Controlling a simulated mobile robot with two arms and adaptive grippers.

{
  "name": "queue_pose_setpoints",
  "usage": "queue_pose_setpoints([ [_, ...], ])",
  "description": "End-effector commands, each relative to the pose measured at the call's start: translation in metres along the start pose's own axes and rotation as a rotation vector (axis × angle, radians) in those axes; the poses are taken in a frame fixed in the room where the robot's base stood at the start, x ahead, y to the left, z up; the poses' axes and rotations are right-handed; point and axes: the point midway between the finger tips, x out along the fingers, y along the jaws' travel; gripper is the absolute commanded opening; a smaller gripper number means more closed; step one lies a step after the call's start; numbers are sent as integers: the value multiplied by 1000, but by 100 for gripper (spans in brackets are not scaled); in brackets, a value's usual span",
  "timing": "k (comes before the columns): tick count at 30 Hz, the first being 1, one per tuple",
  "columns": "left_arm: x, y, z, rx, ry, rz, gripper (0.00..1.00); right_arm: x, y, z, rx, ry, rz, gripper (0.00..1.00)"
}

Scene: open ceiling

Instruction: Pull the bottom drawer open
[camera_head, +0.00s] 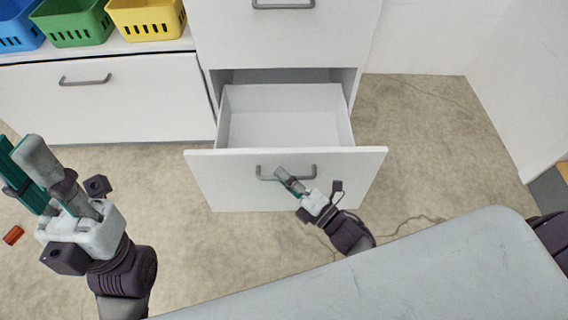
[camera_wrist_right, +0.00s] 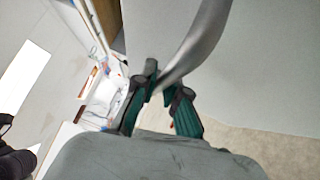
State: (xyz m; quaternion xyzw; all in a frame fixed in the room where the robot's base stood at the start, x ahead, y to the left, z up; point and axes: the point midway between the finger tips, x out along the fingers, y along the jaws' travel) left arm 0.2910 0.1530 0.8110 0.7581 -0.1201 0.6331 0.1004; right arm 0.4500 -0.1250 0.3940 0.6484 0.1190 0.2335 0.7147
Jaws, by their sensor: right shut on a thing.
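The bottom drawer (camera_head: 287,184) is a white box pulled well out of the cabinet, with its empty inside showing. Its grey bar handle (camera_head: 305,177) is on the front panel. My right gripper (camera_head: 283,176) is at the left part of this handle. In the right wrist view the fingertips (camera_wrist_right: 160,92) are shut on the grey handle (camera_wrist_right: 195,45), which runs up and away from them. My left gripper (camera_head: 28,165) is at the left, away from the drawer, with its fingers pointing up; its gap is not clear.
A closed drawer with a handle (camera_head: 285,4) is above. A low white cabinet (camera_head: 105,98) at left bears blue (camera_head: 18,28), green (camera_head: 72,22) and yellow (camera_head: 147,19) baskets. A small red block (camera_head: 13,235) lies on the floor. Floor right of the drawer is mostly clear.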

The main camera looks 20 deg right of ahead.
Motion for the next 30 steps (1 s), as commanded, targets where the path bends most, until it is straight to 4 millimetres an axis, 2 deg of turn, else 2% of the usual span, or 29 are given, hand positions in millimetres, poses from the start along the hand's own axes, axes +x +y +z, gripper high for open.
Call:
queue_pose_setpoints([
  [12, -1, 0, 0, -1, -3, -1, 23, -2, 0, -2, 1, 0, -1, 0],
  [13, -1, 0, 0, -1, -3, -1, 23, -2, 0, -2, 1, 0, -1, 14],
  [17, -1, 0, 0, -1, -3, -1, 23, -2, 0, -2, 1, 0, -1, 36],
  [26, 0, 0, 0, 0, -2, -2, 23, -2, 0, -2, 0, 0, 0, 37],
  [30, 0, 0, 0, 0, -2, -2, 23, -13, 0, -2, 1, -1, -2, 37],
])
